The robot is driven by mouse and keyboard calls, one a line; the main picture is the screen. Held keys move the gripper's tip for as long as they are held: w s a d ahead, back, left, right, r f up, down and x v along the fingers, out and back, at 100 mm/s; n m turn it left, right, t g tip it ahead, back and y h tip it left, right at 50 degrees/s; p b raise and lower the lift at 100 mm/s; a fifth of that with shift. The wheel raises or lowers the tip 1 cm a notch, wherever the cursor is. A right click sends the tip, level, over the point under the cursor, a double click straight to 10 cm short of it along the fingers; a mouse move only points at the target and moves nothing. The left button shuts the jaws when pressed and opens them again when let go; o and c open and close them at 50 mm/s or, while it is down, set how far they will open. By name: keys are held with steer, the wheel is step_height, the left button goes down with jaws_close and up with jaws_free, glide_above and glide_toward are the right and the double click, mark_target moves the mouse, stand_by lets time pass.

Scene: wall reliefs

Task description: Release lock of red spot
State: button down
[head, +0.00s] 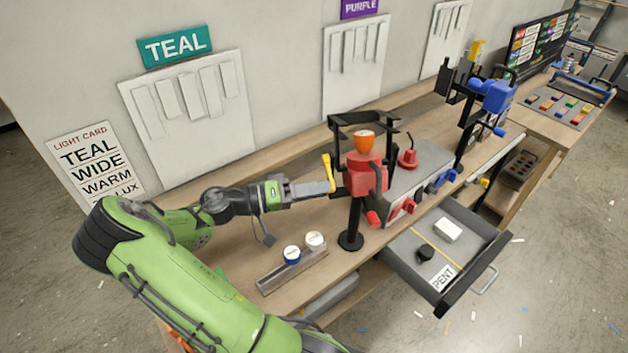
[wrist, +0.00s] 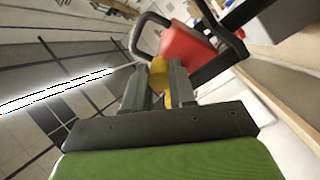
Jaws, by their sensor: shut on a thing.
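The red spot (head: 366,174) stands on a black post on the workbench, with an orange round part on top and a black frame around it. A yellow lever (head: 327,168) sticks up at its left side. My gripper (head: 328,187) reaches in from the left and is shut on this lever. In the wrist view, the yellow lever (wrist: 158,74) shows between the two fingers of my gripper (wrist: 160,88), with the red body (wrist: 185,48) just beyond. The lever's joint to the lamp is partly hidden.
A grey console (head: 425,165) with red and blue controls stands right of the lamp. An open drawer (head: 405,255) juts out in front. Two small round cans (head: 291,254) sit in a tray before my arm. A blue lamp (head: 493,95) stands farther right.

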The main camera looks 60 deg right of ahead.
steer(key=shift+s+a+r+n+p, duration=0.1)
steer(key=shift+r+n+p, duration=0.65)
steer(key=shift+n+p, duration=0.35)
steer(key=shift+s+a+r+n+p, duration=0.1)
steer(key=shift+r+n+p, duration=0.6)
steer(key=shift+n+p, duration=0.4)
steer(key=shift+n, duration=0.3)
steer(key=c, duration=0.9)
jaws_free()
steer(key=shift+w, duration=0.1)
steer(key=b+v, duration=0.1)
steer(key=v, duration=1.4)
steer(key=shift+w+a, duration=0.25)
